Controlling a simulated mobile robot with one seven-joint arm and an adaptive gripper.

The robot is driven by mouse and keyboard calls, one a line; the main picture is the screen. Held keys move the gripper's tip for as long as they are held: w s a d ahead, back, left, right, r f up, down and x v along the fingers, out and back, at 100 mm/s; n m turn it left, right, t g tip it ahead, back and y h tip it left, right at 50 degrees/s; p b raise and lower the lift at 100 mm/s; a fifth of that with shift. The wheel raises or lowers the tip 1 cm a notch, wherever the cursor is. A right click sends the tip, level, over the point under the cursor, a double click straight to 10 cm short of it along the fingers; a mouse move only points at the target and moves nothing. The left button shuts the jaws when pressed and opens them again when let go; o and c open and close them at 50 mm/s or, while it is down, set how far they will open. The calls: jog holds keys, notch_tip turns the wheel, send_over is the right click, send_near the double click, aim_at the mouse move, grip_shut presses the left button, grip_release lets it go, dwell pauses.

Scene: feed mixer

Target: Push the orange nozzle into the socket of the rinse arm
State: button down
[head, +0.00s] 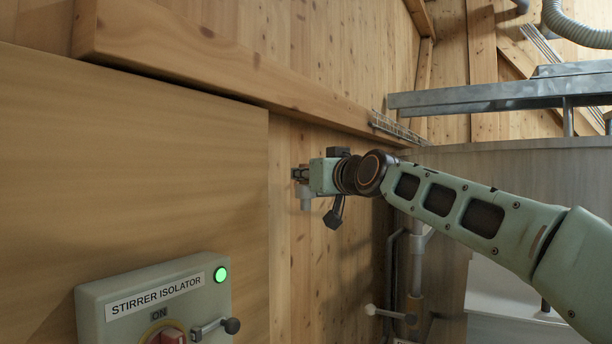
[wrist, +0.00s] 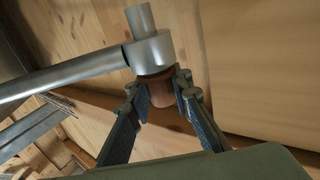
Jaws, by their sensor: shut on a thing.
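In the wrist view my gripper (wrist: 160,86) has its two dark fingers closed on the sides of the orange-brown nozzle (wrist: 161,95). The nozzle's wider rim meets the end of the grey metal socket (wrist: 151,54) of the rinse arm. I cannot tell how deep the nozzle sits in it. The rinse arm's pipe (wrist: 65,80) runs from the socket to the left, and a thinner stub stands on the socket's far side. In the head view my gripper (head: 300,174) is small, near the wooden wall, and the nozzle cannot be made out there.
A wooden beam (head: 240,75) runs above my gripper. Pipes with a lever handle (head: 390,314) and a grey metal wall (head: 440,200) are at the right.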

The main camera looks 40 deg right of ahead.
jog(key=shift+f, duration=0.2)
jog(key=shift+r+p, duration=1.05)
jog(key=shift+r, duration=0.35)
jog(key=shift+f+b, duration=1.45)
jog(key=shift+b, duration=0.1)
dwell(1.3)
jog(key=c, duration=1.7)
grip_release()
jog(key=shift+f, duration=0.15)
jog(key=shift+o, duration=0.2)
jog(key=shift+s, duration=0.4)
jog(key=v, duration=1.1)
jog(key=shift+a+r, duration=0.2)
